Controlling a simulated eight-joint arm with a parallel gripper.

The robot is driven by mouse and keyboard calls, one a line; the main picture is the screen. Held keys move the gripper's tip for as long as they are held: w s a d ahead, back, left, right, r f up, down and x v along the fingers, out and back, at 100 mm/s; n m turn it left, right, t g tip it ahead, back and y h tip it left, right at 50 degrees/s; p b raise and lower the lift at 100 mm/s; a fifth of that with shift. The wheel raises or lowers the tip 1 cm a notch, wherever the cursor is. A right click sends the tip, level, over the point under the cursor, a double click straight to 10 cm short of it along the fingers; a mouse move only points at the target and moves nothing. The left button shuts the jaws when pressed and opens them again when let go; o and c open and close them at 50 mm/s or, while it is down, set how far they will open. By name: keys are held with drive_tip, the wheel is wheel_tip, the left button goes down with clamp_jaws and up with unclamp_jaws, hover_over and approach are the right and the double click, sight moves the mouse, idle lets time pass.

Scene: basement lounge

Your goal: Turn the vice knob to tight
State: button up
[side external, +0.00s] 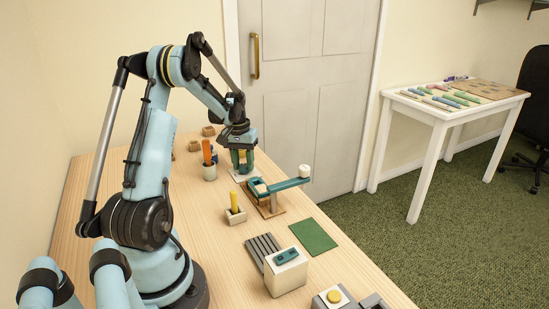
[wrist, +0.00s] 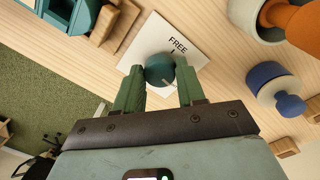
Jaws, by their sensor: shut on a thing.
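The teal round knob (wrist: 158,67) sits on a white plate (wrist: 190,60) printed with the word FREE and a short dark tick. A pale line on the knob shows near its lower right edge in the wrist view; I cannot read its setting surely. My gripper (wrist: 160,86), with green fingers, is shut on the knob, one finger on either side. In the side view my gripper (side external: 243,163) points down over the white plate (side external: 238,176) at the table's far part. The knob is hidden there by the fingers. No TIGHT label is visible.
A teal lever with a white ball (side external: 305,171) stands close to the plate. A cup with an orange handle (side external: 207,154) and a blue knobbed object (wrist: 277,88) are on the other side. A block with a yellow peg (side external: 235,209) stands nearer.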

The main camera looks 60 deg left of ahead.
sight(242, 165)
drive_tip(key=shift+m, duration=2.3)
drive_tip(key=o, duration=1.1)
drive_tip(key=shift+c, duration=0.2)
wheel_tip(242, 165, up, 12)
drive_tip(key=shift+s+a, duration=0.15)
drive_tip(key=shift+a, duration=0.25)
